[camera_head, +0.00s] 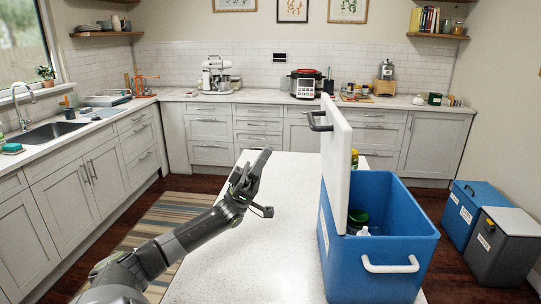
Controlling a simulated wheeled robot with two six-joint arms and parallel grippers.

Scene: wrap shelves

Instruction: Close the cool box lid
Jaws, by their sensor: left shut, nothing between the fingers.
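The blue cool box (365,270) stands on the right of the white island top. Its white lid (336,160) is open and stands upright along the box's left side, with a dark handle (318,121) on its outer face. A green-topped item (358,217) and a white item show inside the box. My left gripper (264,180) is shut and empty, above the island to the left of the lid and apart from it. My right gripper is out of view.
The white island top (240,262) is clear to the left of the box. Two closed bins, one blue (466,212) and one grey (500,245), stand on the floor at the right. A striped rug (165,220) lies left of the island. Counters with appliances line the walls.

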